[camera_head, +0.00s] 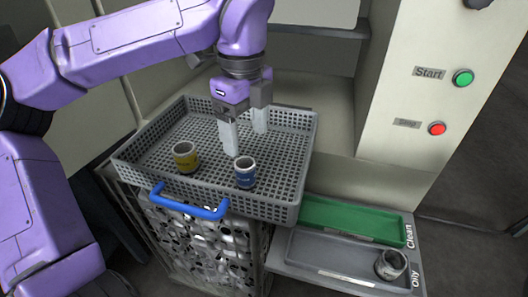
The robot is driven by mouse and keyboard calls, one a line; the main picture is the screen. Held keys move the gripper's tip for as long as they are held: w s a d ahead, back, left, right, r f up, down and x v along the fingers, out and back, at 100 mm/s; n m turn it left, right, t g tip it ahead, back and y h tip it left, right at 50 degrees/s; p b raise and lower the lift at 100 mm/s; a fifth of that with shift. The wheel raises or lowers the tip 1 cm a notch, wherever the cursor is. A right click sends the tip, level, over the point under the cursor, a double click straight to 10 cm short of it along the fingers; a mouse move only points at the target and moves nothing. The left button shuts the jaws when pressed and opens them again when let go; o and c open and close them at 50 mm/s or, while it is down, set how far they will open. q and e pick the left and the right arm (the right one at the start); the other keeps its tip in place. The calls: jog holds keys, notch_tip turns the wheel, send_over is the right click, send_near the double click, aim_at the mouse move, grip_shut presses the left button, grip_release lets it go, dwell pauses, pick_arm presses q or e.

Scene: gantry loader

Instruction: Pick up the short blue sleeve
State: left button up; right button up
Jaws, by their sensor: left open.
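The short blue sleeve (245,173) is a small blue cup-like ring with a pale metal rim and a dark opening. It stands upright in the grey perforated basket (296,165), near its front right. My left gripper (245,142) points down over the basket, just behind the sleeve in the picture. Its two pale fingers are apart with nothing between them. I cannot tell whether the near finger touches the sleeve. A yellow sleeve (186,157) stands in the basket to the left. My right gripper does not show.
The basket has raised walls and a blue handle (189,202) in front. At the lower right are a green tray (350,221) by the Clean label and a grey tray (322,258) holding a grey sleeve (391,264) by Oily. A panel carries green (463,78) and red (437,129) buttons.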

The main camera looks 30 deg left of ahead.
aim_at(244, 162)
pick_arm(q)
jog(key=shift+w+f, duration=0.2)
jog(key=shift+f, duration=0.1)
jog(key=f, duration=0.1)
jog(key=s+f, duration=0.2)
jog(key=shift+a+f, duration=0.1)
jog(key=shift+f, duration=0.2)
jog(key=f, duration=0.1)
jog(key=w+f+p, duration=0.1)
jog(key=f, duration=0.3)
jog(key=shift+w+a+f+p, duration=0.2)
jog(key=shift+w+a+p, duration=0.05)
jog(key=shift+p, duration=0.1)
jog(key=shift+s+f, duration=0.2)
jog(key=shift+f, duration=0.05)
jog(key=shift+w, duration=0.1)
jog(key=c, duration=1.3)
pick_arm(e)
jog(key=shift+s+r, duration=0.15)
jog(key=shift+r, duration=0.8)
